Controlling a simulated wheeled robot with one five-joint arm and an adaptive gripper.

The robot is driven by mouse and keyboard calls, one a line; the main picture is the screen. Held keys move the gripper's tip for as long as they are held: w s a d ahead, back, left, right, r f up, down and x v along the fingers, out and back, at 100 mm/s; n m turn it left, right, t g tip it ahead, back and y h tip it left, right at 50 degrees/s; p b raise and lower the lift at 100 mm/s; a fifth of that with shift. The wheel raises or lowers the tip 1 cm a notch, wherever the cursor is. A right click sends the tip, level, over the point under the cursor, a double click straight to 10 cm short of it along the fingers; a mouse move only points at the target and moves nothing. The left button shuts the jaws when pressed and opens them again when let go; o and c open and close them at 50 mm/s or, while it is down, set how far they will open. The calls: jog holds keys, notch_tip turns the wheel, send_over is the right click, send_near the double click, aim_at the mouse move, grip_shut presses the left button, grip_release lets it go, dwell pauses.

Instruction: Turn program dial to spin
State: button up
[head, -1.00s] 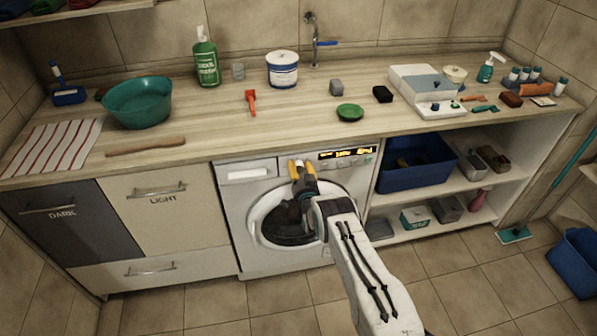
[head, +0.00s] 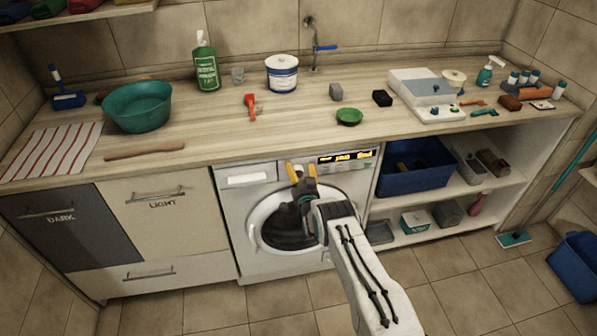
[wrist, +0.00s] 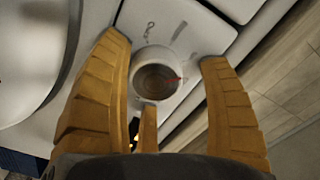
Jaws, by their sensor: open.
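The washing machine (head: 232,205) stands under the counter, with a lit display (head: 347,157) at the right of its panel. The program dial (wrist: 156,79) shows in the wrist view as a round knob with a brownish face, a pale rim and a small red mark on its right side. Printed marks lie on the panel around it. My gripper (head: 302,169) is open in front of the panel, its yellow fingers apart on the left and right of the dial. I cannot tell whether they touch it. In the head view the dial is hidden by my gripper.
The round door (head: 262,212) is below my gripper. The counter (head: 210,122) above holds a green basin (head: 137,106), a green bottle (head: 207,65) and a white tub (head: 282,74). Open shelves with a blue bin (head: 412,178) are at the right. The tiled floor in front is clear.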

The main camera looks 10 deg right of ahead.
jog(key=shift+f, duration=0.1)
jog(key=shift+s, duration=0.4)
jog(key=s, duration=1.1)
jog(key=shift+s, duration=0.1)
dwell(0.5)
